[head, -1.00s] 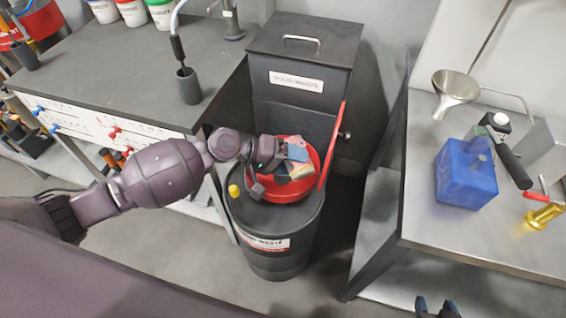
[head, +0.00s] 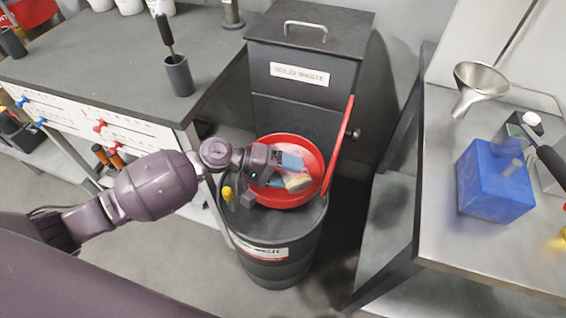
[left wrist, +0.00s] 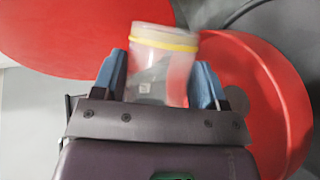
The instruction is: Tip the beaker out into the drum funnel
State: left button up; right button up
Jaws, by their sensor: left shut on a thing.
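My left gripper (head: 287,172) is over the red drum funnel (head: 314,158) and shut on the beaker (head: 298,184). The beaker is clear with a yellow rim; it looks tipped over, its rim towards the lower right above the funnel bowl. In the left wrist view the beaker (left wrist: 160,70) sits between the blue fingers (left wrist: 158,88). Any contents cannot be made out. The funnel is on a black drum (head: 270,226), with its red lid (head: 340,145) standing open at the right. My right gripper is out of view.
A black solid waste bin (head: 312,58) stands behind the drum. A grey bench (head: 110,75) with a black holder (head: 178,76) is at left. The metal table (head: 440,190) at right bears a blue block (head: 492,182) and a steel funnel (head: 480,85). A yellow cap (head: 227,193) is on the drum.

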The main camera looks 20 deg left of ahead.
pick_arm(q)
jog(key=shift+w+f, duration=0.1)
jog(key=shift+f, duration=0.4)
jog(key=shift+w+r, duration=0.2)
jog(key=shift+r, duration=0.1)
jog(key=shift+s, duration=0.1)
jog(key=shift+s+f, duration=0.15)
jog(key=shift+a, duration=0.1)
jog(key=shift+w+r+n, duration=0.2)
jog(key=shift+w+n, duration=0.05)
jog(key=shift+n, duration=0.05)
jog(key=shift+r, duration=0.1)
jog(key=shift+s, duration=0.2)
jog(key=shift+w+h, duration=0.2)
jog(key=shift+h, duration=0.1)
jog(key=shift+s, duration=0.1)
jog(key=shift+a+r+n+g, duration=0.1)
jog(key=shift+r+n+g, duration=0.05)
jog(key=shift+n+g, duration=0.15)
jog(key=shift+b, duration=0.3)
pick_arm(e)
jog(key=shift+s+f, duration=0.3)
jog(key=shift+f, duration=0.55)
